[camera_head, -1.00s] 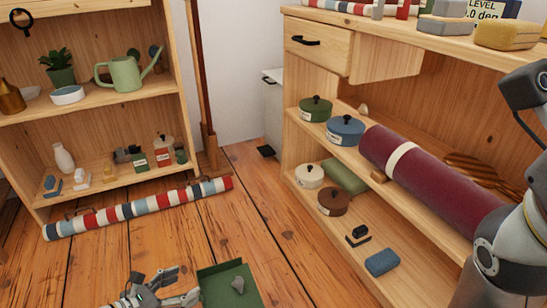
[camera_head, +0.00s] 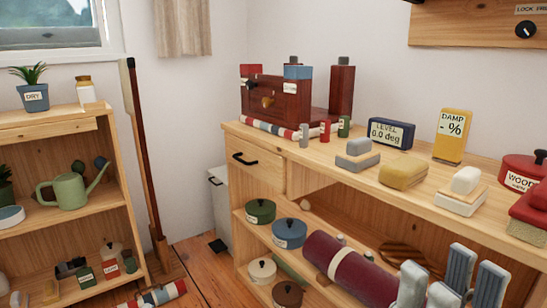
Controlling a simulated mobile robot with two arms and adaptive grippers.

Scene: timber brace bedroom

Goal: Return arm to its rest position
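My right gripper (camera_head: 452,270) shows at the bottom right of the head view, with its grey fingers pointing up. The fingers stand apart, with nothing seen between them. They are in front of the right shelf unit's lower part, near the dark red roll (camera_head: 355,272) with a white band. The rest of my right arm is below the picture edge. My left gripper is out of view.
A wooden shelf unit (camera_head: 262,205) with a crowded top fills the right side. It bears a level box (camera_head: 391,134), a yellow damp meter (camera_head: 452,136) and several blocks. A left shelf (camera_head: 70,222) holds a green watering can (camera_head: 70,190). Floor shows between them.

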